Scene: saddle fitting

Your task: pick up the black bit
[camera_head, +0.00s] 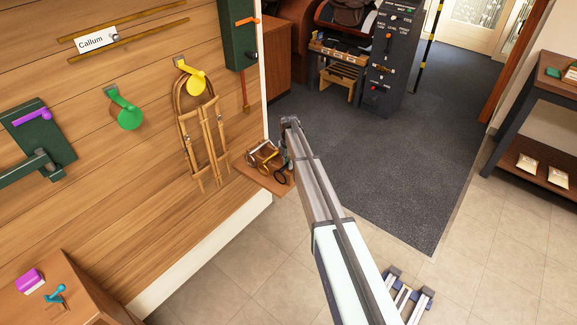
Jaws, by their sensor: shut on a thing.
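My arm reaches from the lower right to a small wooden shelf on the plank wall. My gripper (286,153) is at its far end, small and partly hidden by the arm, right beside the things on the shelf. It is shut on a dark thing that looks like the black bit (281,179), at the shelf's right side. I cannot tell whether the bit is clear of the shelf. A brown holder with metal rings (263,157) sits just left of it.
A bridle (203,140) hangs from a yellow hook (192,79) left of the shelf. A green hook (128,115) is farther left. A dark green panel (239,35) is on the wall above. A grey control cabinet (390,55) stands behind. The dark carpet (420,150) is clear.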

